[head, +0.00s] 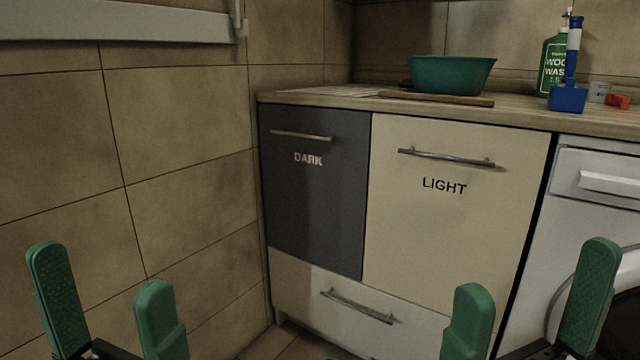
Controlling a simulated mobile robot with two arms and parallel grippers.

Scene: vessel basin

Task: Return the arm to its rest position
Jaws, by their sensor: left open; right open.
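My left gripper (106,300) is at the lower left of the head view, with its two green fingers spread apart and nothing between them. My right gripper (530,300) is at the lower right, also open and empty. Both are in front of the cabinets and appear to touch nothing. The arms behind the fingers are mostly below the picture's edge.
A dark cabinet front (315,215) marked DARK, a cream one (455,235) marked LIGHT and a drawer (345,310) stand ahead. The countertop (520,108) holds a teal basin (450,76), a green bottle (552,62) and a blue brush holder (567,98). A washing machine (590,215) is at right.

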